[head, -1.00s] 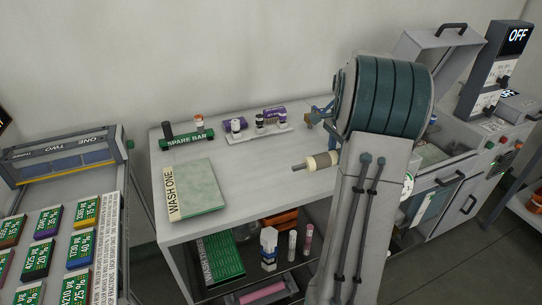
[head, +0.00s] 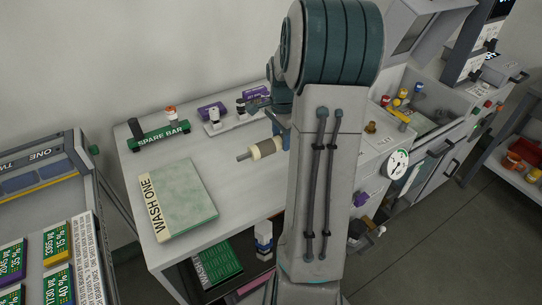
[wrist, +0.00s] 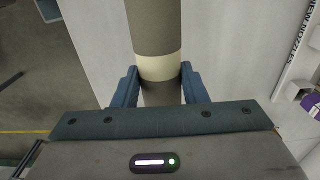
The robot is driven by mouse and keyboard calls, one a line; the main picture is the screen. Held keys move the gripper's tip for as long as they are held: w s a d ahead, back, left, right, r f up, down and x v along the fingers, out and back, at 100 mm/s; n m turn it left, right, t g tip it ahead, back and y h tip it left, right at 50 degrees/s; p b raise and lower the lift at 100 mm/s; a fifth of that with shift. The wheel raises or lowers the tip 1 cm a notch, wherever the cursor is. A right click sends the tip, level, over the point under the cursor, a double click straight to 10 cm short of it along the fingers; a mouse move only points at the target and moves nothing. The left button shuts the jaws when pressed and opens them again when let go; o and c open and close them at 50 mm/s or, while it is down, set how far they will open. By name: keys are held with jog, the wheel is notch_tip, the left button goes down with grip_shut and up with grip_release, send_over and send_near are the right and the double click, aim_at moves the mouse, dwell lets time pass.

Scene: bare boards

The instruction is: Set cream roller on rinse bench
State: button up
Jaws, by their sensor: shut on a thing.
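The cream roller (head: 262,149) is held above the right part of a grey bench top (head: 203,168). In the wrist view the roller (wrist: 156,66) shows a cream band between grey-brown sections. My gripper (wrist: 160,88) is shut on it, with a blue finger on each side. In the head view my gripper (head: 284,137) is partly hidden behind my arm. No label reading "rinse" is legible, so I cannot tell which surface is the rinse bench.
A pale green WASH ONE pad (head: 182,202) lies on the bench. A green SPARE BAR rack (head: 160,136) and a white holder (head: 226,122) stand at its back. A sink unit (head: 430,118) with a round gauge (head: 397,164) stands right. The bench's middle is clear.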

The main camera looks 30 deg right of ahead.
aim_at(272, 142)
jog(key=a, duration=0.1)
jog(key=a+f, duration=0.2)
jog(key=shift+s+a, duration=0.3)
jog(key=shift+a+f, duration=0.1)
jog(key=shift+f, duration=0.15)
jog(key=shift+f+p, duration=0.5)
jog(key=shift+f, duration=1.4)
jog(key=shift+f, duration=0.2)
jog(key=o, duration=1.1)
jog(key=shift+r, duration=0.1)
jog(key=shift+c, duration=0.2)
